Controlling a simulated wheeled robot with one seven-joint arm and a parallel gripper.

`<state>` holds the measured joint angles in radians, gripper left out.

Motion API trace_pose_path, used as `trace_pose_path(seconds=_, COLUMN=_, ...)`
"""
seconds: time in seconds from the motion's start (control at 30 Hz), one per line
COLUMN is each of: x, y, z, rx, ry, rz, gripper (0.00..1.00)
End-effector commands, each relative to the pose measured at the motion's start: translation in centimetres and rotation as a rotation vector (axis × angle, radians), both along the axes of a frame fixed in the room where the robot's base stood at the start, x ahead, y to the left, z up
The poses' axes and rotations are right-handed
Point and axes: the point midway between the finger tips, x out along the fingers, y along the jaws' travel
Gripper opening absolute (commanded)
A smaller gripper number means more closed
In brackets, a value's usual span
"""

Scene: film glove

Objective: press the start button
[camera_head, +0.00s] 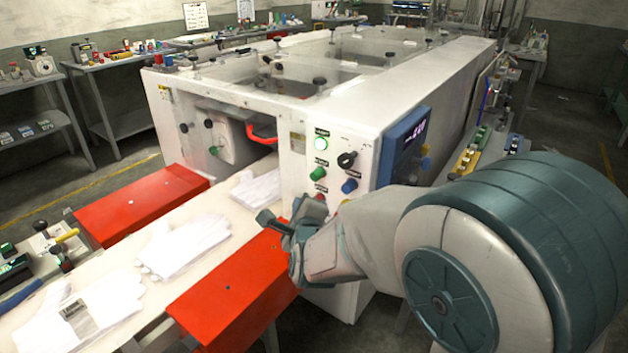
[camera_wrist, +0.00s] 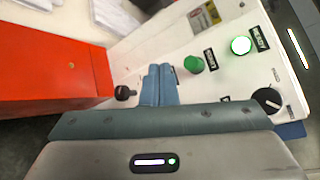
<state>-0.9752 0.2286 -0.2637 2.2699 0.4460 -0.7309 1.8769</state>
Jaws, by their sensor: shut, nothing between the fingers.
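The white machine's front panel carries a dark green button (camera_head: 317,173), seen unlit in the wrist view (camera_wrist: 194,64) with a small label beside it that I cannot read surely. A brightly lit green lamp (camera_head: 321,144) sits above it and shows in the wrist view (camera_wrist: 241,45). My gripper (camera_head: 272,222) is at the lower left of the panel, beside the red guard. In the wrist view my gripper's two blue-grey fingers (camera_wrist: 159,70) are together and empty. The fingertips appear left of the green button and apart from it.
A black knob (camera_head: 346,160) and a blue button (camera_head: 349,186) are to the right on the panel. Red guards (camera_head: 232,285) flank the belt, which carries white gloves (camera_head: 180,246). A blue display box (camera_head: 405,138) sticks out at the panel's right.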

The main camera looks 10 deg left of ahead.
Motion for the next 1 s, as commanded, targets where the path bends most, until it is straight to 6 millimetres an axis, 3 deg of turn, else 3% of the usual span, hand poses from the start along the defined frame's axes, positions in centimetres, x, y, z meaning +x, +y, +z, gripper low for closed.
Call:
trace_pose_path(seconds=0.1, x=-0.6, y=2.4, z=-0.1, rx=0.138, ry=-0.031, rz=-0.017, gripper=0.0)
trace_pose_path(seconds=0.27, x=-0.9, y=3.5, z=0.3, rx=0.227, ry=-0.052, rz=-0.027, gripper=0.0)
trace_pose_path(seconds=0.67, x=-0.7, y=3.4, z=0.4, rx=0.235, ry=-0.053, rz=-0.029, gripper=0.0)
trace_pose_path(seconds=1.0, x=2.8, y=1.9, z=0.6, rx=0.232, ry=-0.053, rz=-0.03, gripper=0.0)
